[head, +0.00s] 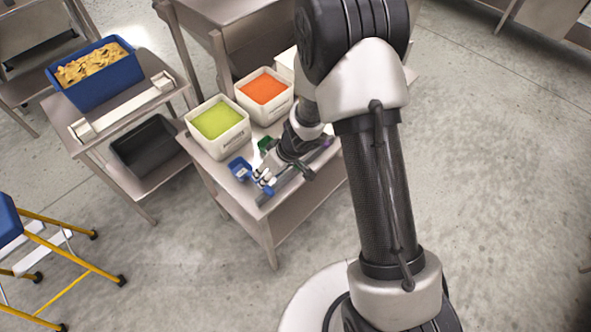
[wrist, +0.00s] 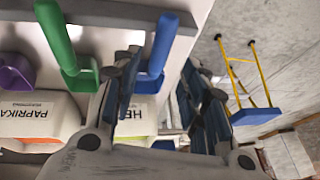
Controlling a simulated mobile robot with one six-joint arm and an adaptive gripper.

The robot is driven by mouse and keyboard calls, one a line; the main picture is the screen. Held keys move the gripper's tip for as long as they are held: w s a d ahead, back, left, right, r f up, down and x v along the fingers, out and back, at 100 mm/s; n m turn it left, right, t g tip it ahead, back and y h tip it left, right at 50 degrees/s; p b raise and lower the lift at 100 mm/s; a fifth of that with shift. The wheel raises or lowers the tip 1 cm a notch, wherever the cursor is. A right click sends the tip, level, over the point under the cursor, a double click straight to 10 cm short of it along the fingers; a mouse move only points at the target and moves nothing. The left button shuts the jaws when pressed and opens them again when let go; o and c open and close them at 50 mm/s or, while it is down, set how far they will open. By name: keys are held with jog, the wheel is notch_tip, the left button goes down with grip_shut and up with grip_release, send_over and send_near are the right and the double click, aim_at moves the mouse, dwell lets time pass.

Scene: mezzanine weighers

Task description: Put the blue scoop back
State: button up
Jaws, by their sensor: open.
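The blue scoop (head: 240,168) is at the front left end of the table, in front of the tub of yellow-green powder. In the wrist view, the blue scoop (wrist: 162,50) has its handle across a grey rail (wrist: 110,14), beside the green scoop (wrist: 58,42). My gripper (head: 266,181) is low over the table's front edge, close to the blue scoop. In the wrist view, my gripper (wrist: 168,95) is open, with the blue handle showing beyond and between its fingers. I cannot tell whether they touch. One finger hides part of the blue scoop.
A yellow-green tub (head: 219,150) and an orange tub (head: 266,108) stand behind the scoops. A purple scoop (wrist: 14,76) is along the same rail. A side table holds a blue bin (head: 98,88). A yellow-legged step stool (head: 75,262) stands left; floor in front is clear.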

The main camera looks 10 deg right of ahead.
jog(key=w+d+r+m+t+h, duration=0.1)
jog(key=w+d+r+t+h, duration=0.2)
jog(key=r, duration=0.5)
jog(key=w+d+r+m+t+h, duration=0.1)
jog(key=w+d+r, duration=0.1)
jog(key=d+r, duration=0.5)
jog(key=s+d+r+m+h, duration=0.2)
jog(key=s+d+r, duration=0.15)
jog(key=r, duration=0.25)
jog(key=s+d+r+m+h, duration=0.1)
jog(key=s+d+r, duration=0.25)
jog(key=r, duration=0.35)
jog(key=s+a+r+g+y, duration=0.1)
jog(key=s+a+r, duration=0.1)
jog(key=s, duration=0.9)
jog(key=s+a+r+m+g+y, duration=0.1)
jog(key=s+a+r, duration=0.1)
jog(key=s, duration=0.9)
jog(key=shift+s+a+y, duration=0.15)
jog(key=shift+a+y, duration=0.15)
jog(key=shift+a, duration=0.4)
